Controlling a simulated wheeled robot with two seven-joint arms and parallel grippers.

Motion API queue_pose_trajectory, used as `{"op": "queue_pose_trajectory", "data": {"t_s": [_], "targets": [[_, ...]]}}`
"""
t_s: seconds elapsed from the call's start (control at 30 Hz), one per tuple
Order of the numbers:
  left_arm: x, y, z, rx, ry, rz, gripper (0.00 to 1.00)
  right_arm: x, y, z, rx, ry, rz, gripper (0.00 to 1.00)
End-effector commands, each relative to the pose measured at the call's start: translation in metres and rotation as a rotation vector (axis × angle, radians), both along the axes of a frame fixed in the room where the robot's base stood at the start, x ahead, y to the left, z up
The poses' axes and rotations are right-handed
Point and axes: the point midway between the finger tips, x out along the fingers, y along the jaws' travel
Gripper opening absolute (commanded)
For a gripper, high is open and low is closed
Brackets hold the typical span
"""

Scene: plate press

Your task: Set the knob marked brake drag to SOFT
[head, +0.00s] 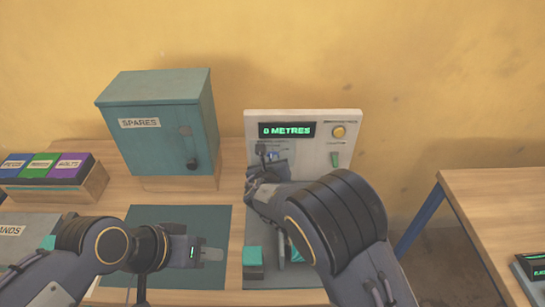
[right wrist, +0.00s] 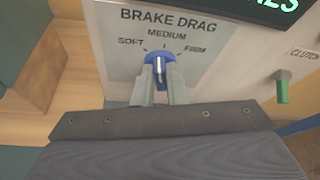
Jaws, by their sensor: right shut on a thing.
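The blue brake drag knob (right wrist: 159,66) sits on the grey BRAKE DRAG label plate in the right wrist view. Its white pointer line stands nearly upright, towards MEDIUM; SOFT is printed to the left and FIRM to the right. My right gripper (right wrist: 160,90) is shut on the knob, one finger on each side. In the head view my right gripper (head: 263,158) is at the panel (head: 311,162) and hides most of the knob. My left gripper (head: 212,254) is over the dark green mat, away from the panel; its finger opening is unclear.
The panel has a display (head: 287,130) reading 0 METRES, a yellow button (head: 339,132) and a green clutch handle (head: 334,159). A teal SPARES cabinet (head: 160,125) stands left of it. Coloured boxes (head: 42,168) are at far left. A second table (head: 495,205) is at right.

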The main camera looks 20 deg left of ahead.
Motion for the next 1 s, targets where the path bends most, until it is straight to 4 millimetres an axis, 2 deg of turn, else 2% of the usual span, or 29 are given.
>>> {"op": "queue_pose_trajectory", "data": {"t_s": [0.03,0.33,0.7,1.0], "targets": [[0.000,0.000,0.009,0.000,0.000,0.000,0.36,-0.001,0.002,0.003,-0.043,-0.011,0.003,0.00],[0.000,0.000,0.028,0.000,0.000,0.000,0.36,-0.002,0.007,-0.001,-0.299,-0.085,0.002,0.00],[0.000,0.000,0.035,0.000,0.000,0.000,0.36,-0.003,0.009,-0.005,-0.521,-0.151,0.001,0.00],[0.000,0.000,0.037,0.000,0.000,0.000,0.36,-0.003,0.010,-0.007,-0.590,-0.169,0.001,0.00]]}}
